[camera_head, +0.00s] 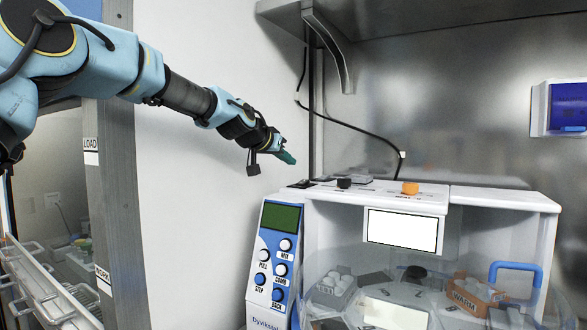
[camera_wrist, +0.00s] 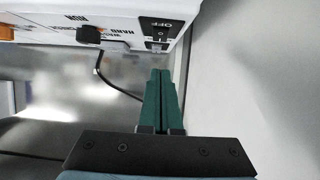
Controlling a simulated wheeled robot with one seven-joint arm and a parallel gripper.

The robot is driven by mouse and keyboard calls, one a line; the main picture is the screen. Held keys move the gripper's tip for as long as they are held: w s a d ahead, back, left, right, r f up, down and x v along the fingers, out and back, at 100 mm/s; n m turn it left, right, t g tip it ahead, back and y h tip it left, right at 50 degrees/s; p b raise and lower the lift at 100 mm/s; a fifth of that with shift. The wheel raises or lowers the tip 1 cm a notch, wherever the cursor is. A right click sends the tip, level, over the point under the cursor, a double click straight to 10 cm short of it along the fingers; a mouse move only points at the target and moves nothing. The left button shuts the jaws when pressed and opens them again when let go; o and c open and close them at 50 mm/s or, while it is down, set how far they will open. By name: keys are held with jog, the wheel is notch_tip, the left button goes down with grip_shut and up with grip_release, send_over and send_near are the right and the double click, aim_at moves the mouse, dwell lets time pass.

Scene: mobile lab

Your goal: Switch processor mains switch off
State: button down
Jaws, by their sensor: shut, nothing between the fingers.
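The processor (camera_head: 352,225) is a white benchtop machine with a blue control panel. Its mains switch (camera_head: 302,184) shows as a small dark patch on the top left corner. In the wrist view the black mains switch (camera_wrist: 160,27) carries the label OFF, upside down; its rocker position is too small to tell. My gripper (camera_head: 289,158) has green fingers and hangs above and slightly left of the switch in the head view. In the wrist view the shut, empty fingers (camera_wrist: 160,72) point toward the switch, with a gap apparent between them.
A black knob (camera_head: 344,183) and an orange knob (camera_head: 410,188) stand on the processor's top. A black cable (camera_head: 360,130) runs down the wall behind. A metal shelf (camera_head: 390,15) overhangs above. A grey door frame (camera_head: 118,200) stands at left.

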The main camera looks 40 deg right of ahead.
jog(key=a+b, duration=0.1)
jog(key=a, duration=0.1)
jog(key=s+a+b, duration=0.1)
jog(key=a, duration=0.1)
jog(key=shift+a, duration=0.1)
jog(key=shift+b+v, duration=0.3)
jog(key=shift+v, duration=0.65)
jog(key=shift+s+f, duration=0.1)
jog(key=shift+f, duration=0.1)
